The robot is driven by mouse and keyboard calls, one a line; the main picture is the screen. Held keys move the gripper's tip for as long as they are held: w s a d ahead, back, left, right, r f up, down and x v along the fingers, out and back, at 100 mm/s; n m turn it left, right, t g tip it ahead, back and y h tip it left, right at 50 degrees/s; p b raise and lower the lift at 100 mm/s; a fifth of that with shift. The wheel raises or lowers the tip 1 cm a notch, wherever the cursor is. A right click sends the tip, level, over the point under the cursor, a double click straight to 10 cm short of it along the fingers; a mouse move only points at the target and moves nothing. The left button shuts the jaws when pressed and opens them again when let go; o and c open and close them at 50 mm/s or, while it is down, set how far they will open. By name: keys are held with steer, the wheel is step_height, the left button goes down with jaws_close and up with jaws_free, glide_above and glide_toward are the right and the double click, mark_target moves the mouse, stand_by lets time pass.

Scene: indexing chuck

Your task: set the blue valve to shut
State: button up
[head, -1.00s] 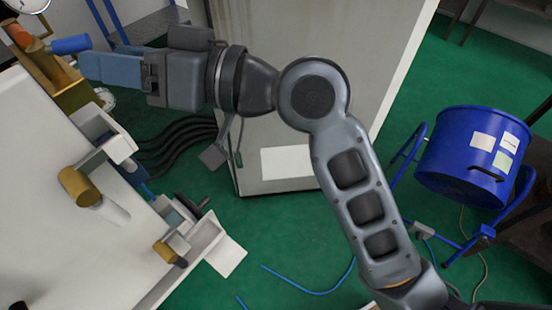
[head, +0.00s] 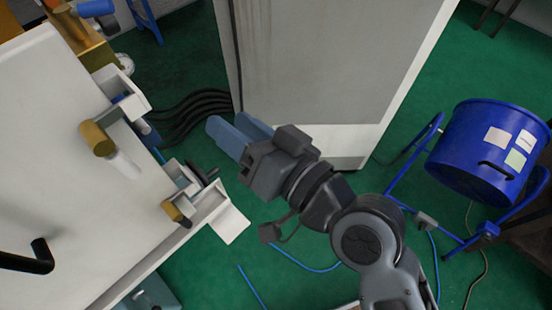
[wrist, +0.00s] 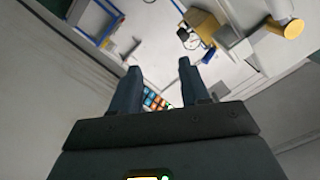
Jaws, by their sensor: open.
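The blue valve's handle (head: 95,9) is at the top left of the head view. It is a blue grip pointing right from a brass block (head: 92,52) on the white panel's far edge. A blue piece (wrist: 208,57) beside a yellow block in the wrist view looks like the same handle. My gripper (head: 228,124) is well below and to the right of the handle, apart from it, over open floor. Its two blue-grey fingers are spread with nothing between them; they also show in the wrist view (wrist: 157,72). The valve's markings cannot be read.
The white panel (head: 50,120) at left carries a brass-capped post (head: 98,138), a smaller brass knob (head: 176,210) and a black bent handle (head: 38,258). A grey cabinet (head: 310,70) stands behind my gripper. A blue drum (head: 487,150) is at right. Green floor lies between.

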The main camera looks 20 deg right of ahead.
steer(key=s+d+f+m+h, duration=0.1)
steer(key=s+d+f+h, duration=0.1)
steer(key=s+d+f, duration=0.1)
steer(key=shift+s, duration=0.85)
